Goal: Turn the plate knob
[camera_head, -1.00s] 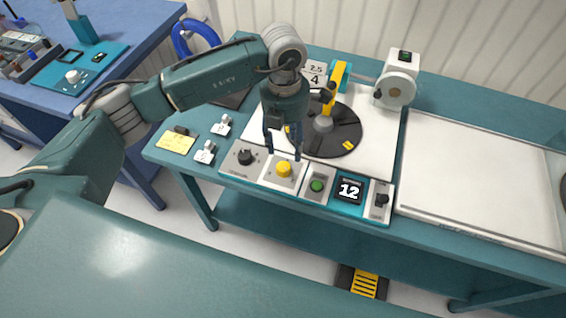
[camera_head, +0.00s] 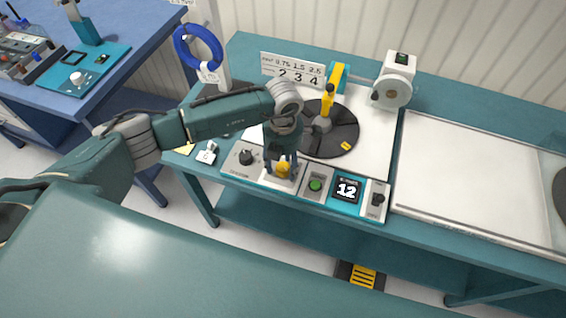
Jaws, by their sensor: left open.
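My left gripper (camera_head: 281,168) is open and points down at the control strip. Its fingers are on either side of the yellow knob (camera_head: 283,171), which is partly hidden by them. I cannot tell whether the fingers touch it. A black knob (camera_head: 246,157) sits on the grey panel just left of the gripper. Another black knob (camera_head: 377,199) is at the right end of the strip. I cannot read which is labelled as the plate knob. The black round plate (camera_head: 335,138) with a yellow arm (camera_head: 332,85) stands behind the strip. My right gripper is not in view.
A green button (camera_head: 316,185) and a display reading 12 (camera_head: 347,189) are right of the yellow knob. A number board (camera_head: 292,72), a blue cable coil (camera_head: 199,48) and a white motor unit (camera_head: 395,80) stand behind. A bare white board (camera_head: 470,180) lies right.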

